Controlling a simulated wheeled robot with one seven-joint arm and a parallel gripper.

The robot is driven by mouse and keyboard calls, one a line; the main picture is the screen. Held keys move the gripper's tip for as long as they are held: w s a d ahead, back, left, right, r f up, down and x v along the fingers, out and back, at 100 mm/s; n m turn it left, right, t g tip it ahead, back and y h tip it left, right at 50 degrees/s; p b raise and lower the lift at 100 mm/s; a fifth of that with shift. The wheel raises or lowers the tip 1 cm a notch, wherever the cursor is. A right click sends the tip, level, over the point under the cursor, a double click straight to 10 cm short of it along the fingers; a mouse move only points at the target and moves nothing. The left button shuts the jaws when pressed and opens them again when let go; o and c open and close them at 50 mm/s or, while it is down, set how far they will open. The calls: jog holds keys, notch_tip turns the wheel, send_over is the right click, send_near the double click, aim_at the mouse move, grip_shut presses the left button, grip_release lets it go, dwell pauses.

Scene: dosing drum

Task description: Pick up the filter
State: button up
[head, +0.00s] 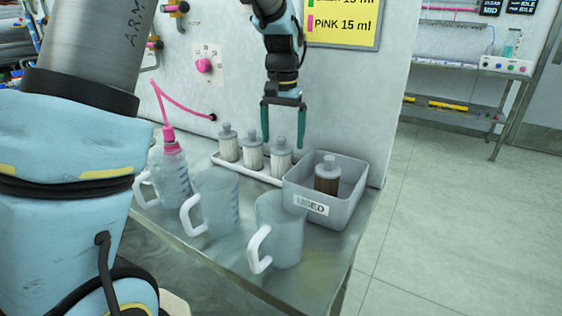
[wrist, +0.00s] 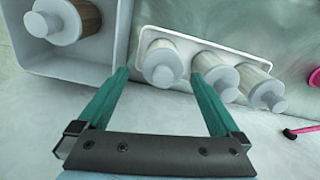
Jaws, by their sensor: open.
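Three clean white filters with grey caps stand upright in a row on a white tray (head: 262,177): left (head: 228,147), middle (head: 252,154) and right (head: 280,160). A brown filter (head: 327,175) stands in the grey bin labelled "USED" (head: 310,207). My gripper (head: 282,143) points down with green fingers apart and nothing held. In the wrist view, the filter nearest the bin (wrist: 163,62) shows between the fingertips (wrist: 160,72). The fingertips appear near the top of this filter; the exact height gap is hard to tell.
Three clear jugs with white handles stand along the front: left (head: 170,180), middle (head: 215,205) and right (head: 280,235). A pink tube runs from the left one to the wall (head: 350,100) close behind. The bin's wall is close beside the right filter.

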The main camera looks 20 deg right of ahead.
aim_at(281, 158)
jog(key=f+p, duration=0.1)
jog(key=f, duration=0.4)
jog(key=shift+a+f, duration=0.1)
jog(key=shift+a, duration=0.1)
jog(key=c, duration=1.4)
